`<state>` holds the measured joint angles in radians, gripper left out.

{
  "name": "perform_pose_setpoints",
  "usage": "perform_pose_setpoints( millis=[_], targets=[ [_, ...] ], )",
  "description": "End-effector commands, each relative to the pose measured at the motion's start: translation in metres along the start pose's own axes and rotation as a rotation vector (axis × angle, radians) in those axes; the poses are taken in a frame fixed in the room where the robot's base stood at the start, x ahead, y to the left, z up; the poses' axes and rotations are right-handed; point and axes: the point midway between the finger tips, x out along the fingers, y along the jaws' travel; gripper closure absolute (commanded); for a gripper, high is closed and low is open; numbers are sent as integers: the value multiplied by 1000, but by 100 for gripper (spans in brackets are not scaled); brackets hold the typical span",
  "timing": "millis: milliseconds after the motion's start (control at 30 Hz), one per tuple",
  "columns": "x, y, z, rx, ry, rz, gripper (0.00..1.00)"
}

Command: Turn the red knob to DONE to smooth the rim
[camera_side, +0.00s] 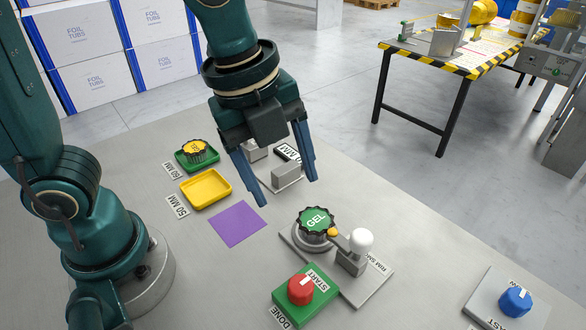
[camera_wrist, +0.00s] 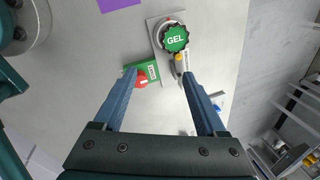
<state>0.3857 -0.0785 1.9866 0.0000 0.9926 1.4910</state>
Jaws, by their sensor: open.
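The red knob (camera_side: 301,289) sits on a green block (camera_side: 318,305) with START and DONE labels, and its white pointer line is toward the START side. In the wrist view the red knob (camera_wrist: 141,79) is partly covered by my left finger. The rim smoother (camera_side: 348,272) stands behind it on a grey plate, with a green GEL cap (camera_side: 315,221) on its round seat and a white-knobbed lever (camera_side: 362,240) beside the cap. My gripper (camera_side: 280,194) is open and empty, in the air above the table, behind and left of the GEL cap.
A blue knob (camera_side: 515,301) on a grey block is at the right. A yellow tray (camera_side: 206,188), a green tray (camera_side: 190,163) with a yellow cap and a purple square (camera_side: 237,224) lie to the left. A grey fixture (camera_side: 284,175) stands below my gripper.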

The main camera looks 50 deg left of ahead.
Motion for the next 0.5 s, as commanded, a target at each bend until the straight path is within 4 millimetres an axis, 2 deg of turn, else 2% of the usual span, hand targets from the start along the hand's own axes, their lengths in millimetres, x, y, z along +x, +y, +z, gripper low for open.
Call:
perform_pose_setpoints(
  millis=[33, 100, 200, 333, 500],
  targets=[
    [12, -2, -15, 125, 10, 46, 26],
    [26, -2, -31, 262, 22, 94, 26],
    [44, 3, -51, 383, 34, 155, 26],
    [60, 14, -68, 448, 38, 214, 26],
    [71, 24, -75, 482, 39, 245, 26]
  ],
)
